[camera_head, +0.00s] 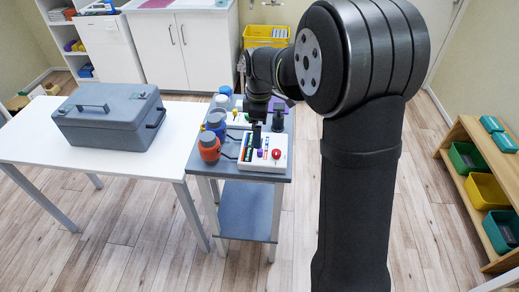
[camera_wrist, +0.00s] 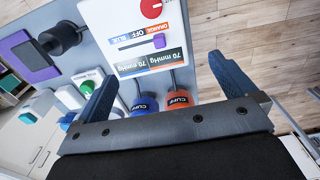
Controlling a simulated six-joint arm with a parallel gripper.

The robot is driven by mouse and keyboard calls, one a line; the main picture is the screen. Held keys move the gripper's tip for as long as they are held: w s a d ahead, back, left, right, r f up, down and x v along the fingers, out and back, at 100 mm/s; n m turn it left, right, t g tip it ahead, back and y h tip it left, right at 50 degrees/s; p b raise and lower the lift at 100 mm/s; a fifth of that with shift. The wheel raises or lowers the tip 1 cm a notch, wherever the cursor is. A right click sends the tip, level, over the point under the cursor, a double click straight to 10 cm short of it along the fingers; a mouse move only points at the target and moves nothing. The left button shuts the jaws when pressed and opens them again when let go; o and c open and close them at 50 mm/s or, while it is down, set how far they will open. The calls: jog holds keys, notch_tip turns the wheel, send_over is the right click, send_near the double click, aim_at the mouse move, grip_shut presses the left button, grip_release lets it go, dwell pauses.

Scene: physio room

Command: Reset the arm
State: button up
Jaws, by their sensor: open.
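My gripper (camera_wrist: 168,88) is open, its two blue-grey fingers wide apart with nothing gripped between them. In the head view my gripper (camera_head: 256,134) is low over the white control box (camera_head: 248,163) on the small grey cart.
The grey cart (camera_head: 237,195) also carries a dark upright object (camera_head: 278,118) and bottles (camera_head: 222,101). A grey case (camera_head: 110,115) stands on the white table (camera_head: 45,150) to the left. A wooden shelf with bins (camera_head: 485,190) is at right. Open floor lies between.

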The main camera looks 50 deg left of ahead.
dwell(0.3)
notch_tip(320, 180, up, 10)
dwell(0.5)
dwell(0.4)
